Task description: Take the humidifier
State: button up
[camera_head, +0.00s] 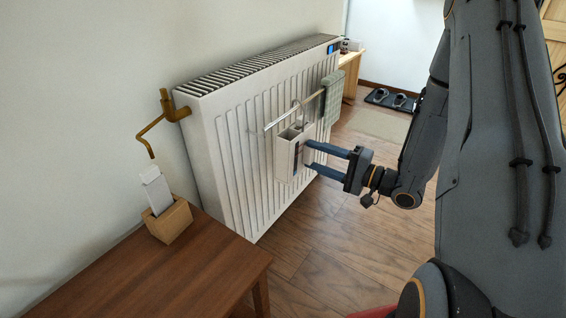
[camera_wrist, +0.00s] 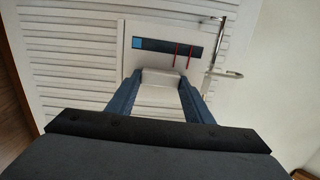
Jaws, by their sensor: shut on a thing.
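The humidifier (camera_head: 285,158) is a white box hanging upright by a metal hook from a rail on the front of a white radiator. In the wrist view, its front face (camera_wrist: 130,62) shows a dark strip with a blue square and two red marks. My gripper (camera_head: 309,157) reaches it from the right in the head view. Its two blue fingers are shut on a pale block at the lower middle of the front, seen between the fingertips in the wrist view (camera_wrist: 160,78). The humidifier's back is hidden.
The radiator (camera_head: 222,150) stands along the wall, with a brass valve (camera_head: 172,108) at its near end. A grey-green towel (camera_head: 332,98) hangs farther along the rail. A brown table (camera_head: 160,275) with a small wooden holder (camera_head: 170,222) is at lower left. Wooden floor lies open below.

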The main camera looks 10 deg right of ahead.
jog(key=shift+p+v, duration=1.4)
jog(key=shift+v, duration=1.55)
jog(key=shift+s+a+r, duration=0.1)
jog(key=shift+s, duration=0.05)
